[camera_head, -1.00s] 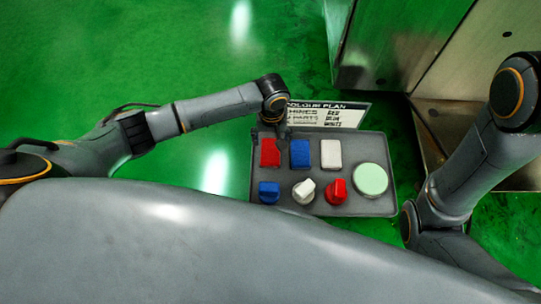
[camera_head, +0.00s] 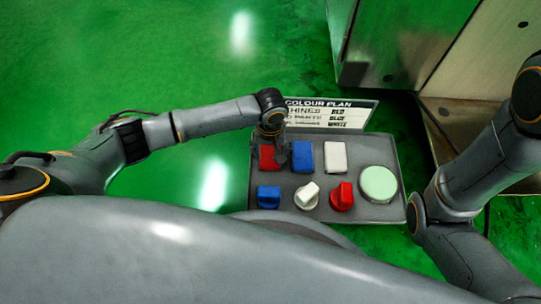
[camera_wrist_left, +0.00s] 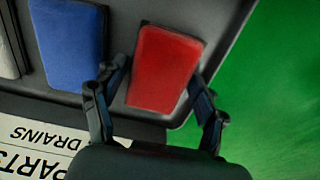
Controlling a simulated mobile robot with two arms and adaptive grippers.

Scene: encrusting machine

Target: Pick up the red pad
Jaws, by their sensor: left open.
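The red pad (camera_head: 267,157) lies flat at the far left of a grey tray (camera_head: 385,216), partly hidden by my left gripper in the head view. In the left wrist view the red pad (camera_wrist_left: 165,68) lies between the two open fingers. My left gripper (camera_wrist_left: 158,95) is open and empty, with one finger on each side of the pad's near end. It also shows in the head view (camera_head: 276,158), pointing down over the pad. I cannot tell whether the fingers touch the pad. My right arm is at the right edge of the head view, its gripper out of sight.
A blue pad (camera_head: 303,157) lies close beside the red one, then a white pad (camera_head: 336,157). Blue, white and red knobs (camera_head: 342,197) and a pale green disc (camera_head: 378,184) share the tray. A colour plan sign (camera_head: 330,112) stands behind. A metal machine (camera_head: 400,45) is at back right.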

